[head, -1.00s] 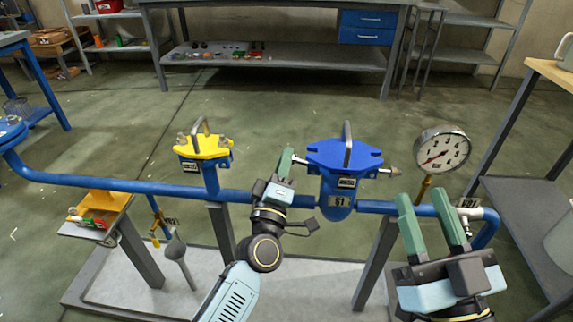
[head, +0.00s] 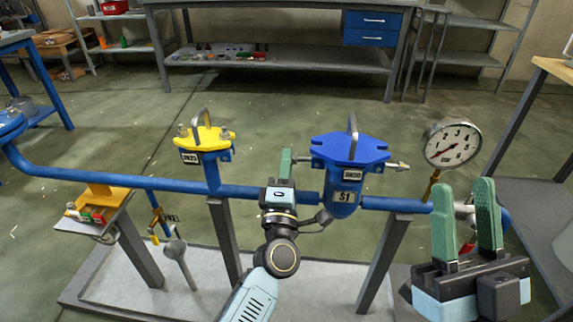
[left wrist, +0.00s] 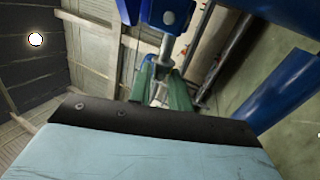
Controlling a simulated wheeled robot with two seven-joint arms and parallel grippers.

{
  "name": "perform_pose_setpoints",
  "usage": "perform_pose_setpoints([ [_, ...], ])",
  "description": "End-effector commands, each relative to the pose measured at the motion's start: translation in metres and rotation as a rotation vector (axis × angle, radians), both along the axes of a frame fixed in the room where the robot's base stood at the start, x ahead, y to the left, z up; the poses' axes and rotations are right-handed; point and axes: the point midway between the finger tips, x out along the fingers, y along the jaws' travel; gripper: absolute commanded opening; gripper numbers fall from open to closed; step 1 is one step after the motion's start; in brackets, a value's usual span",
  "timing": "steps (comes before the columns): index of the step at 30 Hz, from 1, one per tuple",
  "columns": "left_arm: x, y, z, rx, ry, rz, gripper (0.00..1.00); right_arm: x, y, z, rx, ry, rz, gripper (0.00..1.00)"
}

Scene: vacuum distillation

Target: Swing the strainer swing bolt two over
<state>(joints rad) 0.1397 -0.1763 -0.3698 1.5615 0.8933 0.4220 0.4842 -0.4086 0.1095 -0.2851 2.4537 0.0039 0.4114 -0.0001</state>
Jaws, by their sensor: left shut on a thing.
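The blue strainer S1 (head: 343,177) stands upright on the pipe in the head view, its lid (head: 347,149) carrying a grey handle. A metal swing bolt (head: 302,158) sticks out at its left side; another (head: 397,165) sticks out to the right. My left gripper (head: 286,163) is beside the strainer's left side, shut on the left bolt. In the left wrist view its green fingers (left wrist: 161,92) close around the metal bolt (left wrist: 165,48), below a blue lug; the fingertips' contact is partly hidden. My right gripper (head: 468,217) is open and empty, at the right below the gauge.
A yellow-lidded strainer (head: 204,141) stands on the pipe to the left. A pressure gauge (head: 453,143) rises right of S1. The blue pipe (head: 110,179) runs across, on grey posts. A small shelf (head: 93,215) holds small items. The floor behind is open.

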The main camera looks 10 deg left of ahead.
Motion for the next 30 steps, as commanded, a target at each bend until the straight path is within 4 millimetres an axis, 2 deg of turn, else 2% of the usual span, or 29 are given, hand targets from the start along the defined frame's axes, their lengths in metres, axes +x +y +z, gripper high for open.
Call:
perform_pose_setpoints([
  [6, 0.0, 0.0, 0.0, 0.001, 0.0, 0.0, 0.0, 0.0, 0.0, 0.0, 0.0, 0.0, 0.0, 0.38],
  [7, 0.0, 0.0, 0.0, 0.001, 0.0, 0.0, 0.22, 0.0, 0.0, 0.0, 0.0, 0.0, 0.0, 0.38],
  [9, 0.0, 0.0, 0.0, 0.001, 0.0, 0.0, 0.3, 0.0, 0.0, 0.0, 0.0, 0.001, 0.0, 0.38],
  [20, -0.005, 0.0, -0.002, 0.003, 0.001, 0.0, 0.3, 0.002, 0.0, 0.001, -0.003, 0.012, 0.0, 0.38],
  [23, -0.018, 0.0, -0.008, 0.005, 0.004, 0.0, 0.3, 0.006, 0.002, -0.001, -0.016, 0.059, 0.001, 0.38],
  [30, -0.068, -0.001, -0.027, 0.006, 0.004, -0.001, 0.3, 0.02, 0.006, -0.009, -0.064, 0.214, 0.001, 0.38],
])
